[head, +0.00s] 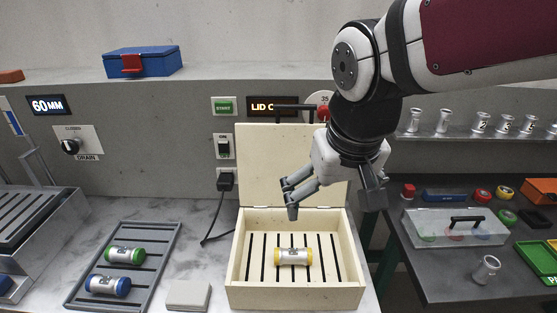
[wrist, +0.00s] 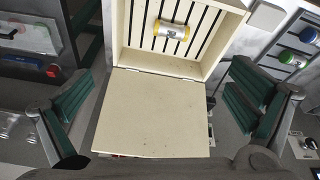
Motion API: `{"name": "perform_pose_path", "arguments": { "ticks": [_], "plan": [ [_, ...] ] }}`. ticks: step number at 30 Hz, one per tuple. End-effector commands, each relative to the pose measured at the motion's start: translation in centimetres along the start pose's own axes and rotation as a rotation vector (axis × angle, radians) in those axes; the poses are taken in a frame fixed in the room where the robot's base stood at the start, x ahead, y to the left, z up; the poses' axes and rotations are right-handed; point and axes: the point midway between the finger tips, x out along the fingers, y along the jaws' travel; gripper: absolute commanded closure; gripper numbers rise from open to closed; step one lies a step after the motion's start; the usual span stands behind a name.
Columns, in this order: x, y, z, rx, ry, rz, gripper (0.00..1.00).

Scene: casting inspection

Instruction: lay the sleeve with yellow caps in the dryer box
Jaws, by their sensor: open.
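The sleeve with yellow caps (head: 293,257) lies on its side on the slatted floor of the dryer box (head: 296,298). It also shows inside the box in the wrist view (wrist: 171,30). The dryer box's lid (head: 262,165) stands open at the back. My gripper (head: 289,197) is open and empty, above the box near the raised lid and apart from the sleeve. In the wrist view my gripper (wrist: 160,105) has its fingers spread wide, with the lid between them in the picture.
A grey rack (head: 165,240) at left holds a green-capped sleeve (head: 125,254) and a blue-capped sleeve (head: 108,286). A pale block (head: 188,295) lies between rack and box. A dark side table (head: 450,280) at right carries a clear case (head: 455,227) and loose items.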

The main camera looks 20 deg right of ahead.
Motion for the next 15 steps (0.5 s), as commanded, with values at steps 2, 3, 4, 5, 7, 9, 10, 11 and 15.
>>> {"name": "perform_pose_path", "arguments": {
  "ticks": [2,3,4,5,7,9,10,11,15],
  "plan": [
    [-1.8,0.1,1.7,-0.022,0.047,-0.017,0.0],
    [-2.4,0.2,2.4,-0.035,0.065,-0.025,0.0],
    [-2.9,0.3,2.9,-0.041,0.078,-0.031,0.0],
    [-3.2,0.3,3.5,-0.049,0.088,-0.037,0.0],
    [-3.8,0.3,4.4,-0.064,0.11,-0.051,0.0],
    [-4.2,0.3,5.1,-0.075,0.125,-0.06,0.0],
    [-4.3,0.4,5.3,-0.078,0.13,-0.063,0.0],
    [-4.4,0.4,5.5,-0.081,0.133,-0.066,0.0],
    [-4.5,0.4,5.8,-0.087,0.138,-0.07,0.0]
  ]
}}
